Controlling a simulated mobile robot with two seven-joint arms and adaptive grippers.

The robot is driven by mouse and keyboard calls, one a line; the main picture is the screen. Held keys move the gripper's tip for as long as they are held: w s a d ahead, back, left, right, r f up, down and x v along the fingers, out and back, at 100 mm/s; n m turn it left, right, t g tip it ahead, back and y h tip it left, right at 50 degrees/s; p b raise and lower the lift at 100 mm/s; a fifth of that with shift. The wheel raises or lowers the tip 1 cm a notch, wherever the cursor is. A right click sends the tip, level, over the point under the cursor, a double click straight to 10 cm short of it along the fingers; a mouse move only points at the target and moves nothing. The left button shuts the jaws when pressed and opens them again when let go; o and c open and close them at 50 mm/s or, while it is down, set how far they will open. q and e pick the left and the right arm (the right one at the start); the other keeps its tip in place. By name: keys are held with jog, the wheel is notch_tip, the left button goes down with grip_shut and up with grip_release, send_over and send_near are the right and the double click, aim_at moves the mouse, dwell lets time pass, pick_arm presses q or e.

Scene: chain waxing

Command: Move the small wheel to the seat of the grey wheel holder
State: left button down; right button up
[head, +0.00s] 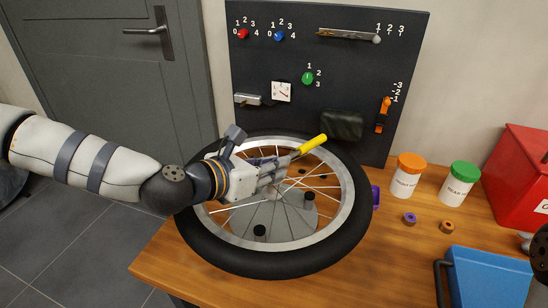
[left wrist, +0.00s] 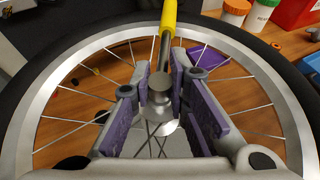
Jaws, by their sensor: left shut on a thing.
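The small wheel (head: 356,215), with a black tyre, silver rim and thin spokes, lies roughly flat near the left end of the table. My left gripper (head: 284,168) reaches over its middle and is shut at the hub. In the left wrist view the purple-padded fingers (left wrist: 163,95) flank a metal hub part, and a yellow-handled lever (left wrist: 168,18) sticks out from there. The grey wheel holder (head: 275,218) shows through the spokes as a round plate with dark pegs. I cannot tell whether the wheel touches it.
A dark panel (head: 330,60) with knobs stands behind. An orange-lidded jar (head: 407,175), a green-lidded jar (head: 459,184), two small rings, a blue tray (head: 490,280) and a red box (head: 520,170) are on the right.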

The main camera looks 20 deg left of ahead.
pick_arm(q)
jog(key=f, duration=0.1)
jog(key=w+f+b, duration=0.1)
jog(key=f, duration=0.2)
jog(key=shift+w+f+b, duration=0.25)
jog(key=shift+f+b, duration=0.1)
jog(key=shift+f, duration=0.05)
jog(key=shift+s+r, duration=0.2)
jog(key=shift+r, duration=0.05)
jog(key=shift+s+r, duration=0.2)
jog(key=shift+r, duration=0.1)
jog(key=shift+w+f, duration=0.15)
jog(key=shift+f, duration=0.05)
jog(key=c, duration=2)
grip_release()
jog(key=shift+f, duration=0.2)
jog(key=o, duration=0.5)
jog(key=shift+r, duration=0.1)
jog(key=shift+c, duration=0.2)
pick_arm(e)
jog(key=shift+s+f+g, duration=0.4)
jog(key=shift+s+f, duration=0.55)
jog(key=shift+f, duration=0.3)
